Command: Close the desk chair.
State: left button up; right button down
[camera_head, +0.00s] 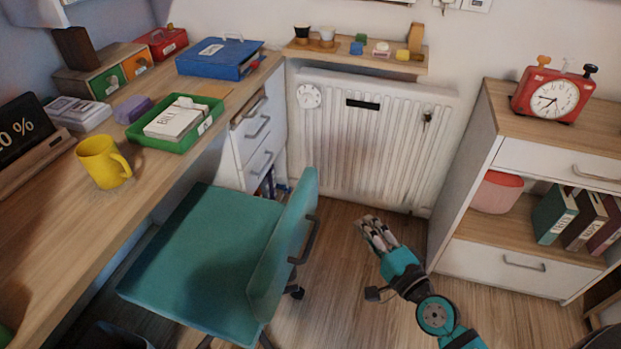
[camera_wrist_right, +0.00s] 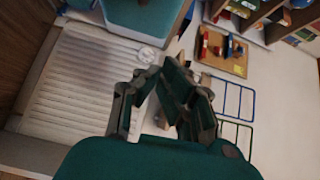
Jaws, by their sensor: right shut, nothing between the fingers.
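The desk chair (camera_head: 205,255) has a teal seat and a teal backrest (camera_head: 284,245) with a dark handle (camera_head: 306,240) on its outer side. The chair stands beside the desk (camera_head: 60,235), with the backrest turned away from it. Most of the seat shows clear of the desk front; I cannot tell whether its far left edge lies under the top. My right gripper (camera_head: 371,228) is shut and empty, over the floor to the right of the backrest and apart from it. Its fingers (camera_wrist_right: 165,85) also show in the right wrist view. My left gripper is not seen.
A white radiator (camera_head: 365,150) is on the back wall, under a small shelf (camera_head: 350,58). Drawers (camera_head: 258,135) stand under the desk's far end. A shelf cabinet (camera_head: 480,170) with a red clock (camera_head: 553,93) stands at right.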

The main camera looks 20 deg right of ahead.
jog(key=x, duration=0.4)
jog(key=a+p+x, duration=0.1)
jog(key=x, duration=0.3)
jog(key=a+p+x, duration=0.1)
jog(key=x, duration=0.4)
jog(key=shift+s+r, duration=0.25)
jog(key=shift+s, duration=0.05)
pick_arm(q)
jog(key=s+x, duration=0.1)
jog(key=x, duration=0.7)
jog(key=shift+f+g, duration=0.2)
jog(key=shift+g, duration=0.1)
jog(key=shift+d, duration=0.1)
